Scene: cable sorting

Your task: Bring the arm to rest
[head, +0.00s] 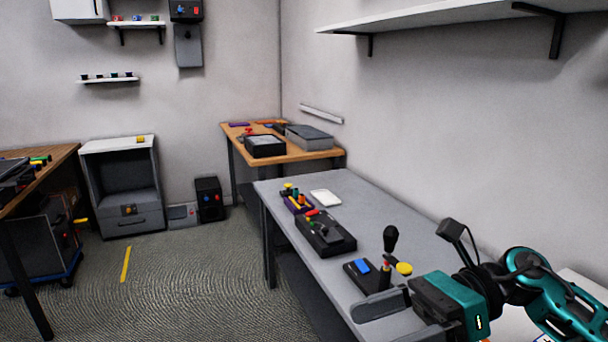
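My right arm (540,292), teal and black, comes in from the right edge above the near end of the grey table (343,188). Its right gripper (378,327) points left, with its two grey fingers apart and nothing seen between them. The lower finger is partly cut off by the bottom edge. My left gripper and arm are not in view. No cable can be made out clearly.
A joystick box (362,280) with a blue button stands just beyond the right gripper, a yellow button (404,268) beside it. A black control box (325,236), a colourful small tray (297,203) and a white block (325,197) lie farther back. A shelf (440,14) overhangs the right wall.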

